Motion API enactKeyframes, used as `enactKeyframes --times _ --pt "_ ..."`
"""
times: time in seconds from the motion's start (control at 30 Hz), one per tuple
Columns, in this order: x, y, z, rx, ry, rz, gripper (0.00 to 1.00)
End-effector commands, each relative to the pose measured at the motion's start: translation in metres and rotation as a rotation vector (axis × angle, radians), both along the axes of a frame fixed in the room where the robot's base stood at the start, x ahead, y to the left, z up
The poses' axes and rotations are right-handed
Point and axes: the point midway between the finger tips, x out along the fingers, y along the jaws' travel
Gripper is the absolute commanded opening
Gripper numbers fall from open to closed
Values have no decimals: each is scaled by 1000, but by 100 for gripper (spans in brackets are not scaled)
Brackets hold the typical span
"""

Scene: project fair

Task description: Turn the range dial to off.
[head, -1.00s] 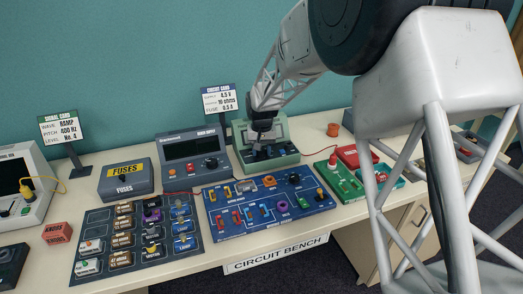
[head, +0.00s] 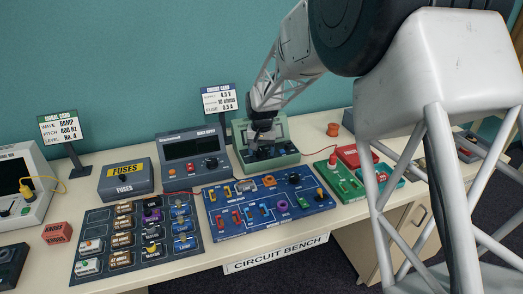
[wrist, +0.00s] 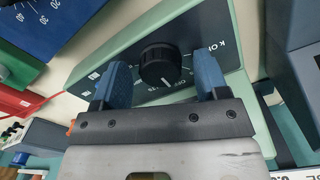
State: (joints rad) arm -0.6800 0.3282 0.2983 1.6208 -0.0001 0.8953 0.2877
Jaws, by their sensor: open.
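The range dial (wrist: 160,65) is a black ribbed knob on the dark panel of a green-cased instrument (head: 283,134). In the wrist view, small white lettering and a white mark show at its lower edge; I cannot read the setting surely. My gripper (head: 263,143) is over this instrument in the head view and hides most of its panel. In the wrist view, the blue fingers of my gripper (wrist: 161,72) are open, one on each side of the dial, with visible gaps. I cannot tell their exact height against the knob.
A dark bench meter (head: 193,155) with its own knob stands just left of the instrument. A blue circuit board (head: 240,217) lies in front. A red wire runs nearby.

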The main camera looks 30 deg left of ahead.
Motion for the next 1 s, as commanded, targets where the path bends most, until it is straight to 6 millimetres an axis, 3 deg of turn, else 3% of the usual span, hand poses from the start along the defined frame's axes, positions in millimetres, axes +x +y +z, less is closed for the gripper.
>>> enactKeyframes --times 0.37,0.8,1.0 --pt "1 1 10 2 -1 0 68" --pt "0 0 61 0 -1 0 68" --pt "0 0 75 0 0 0 68"
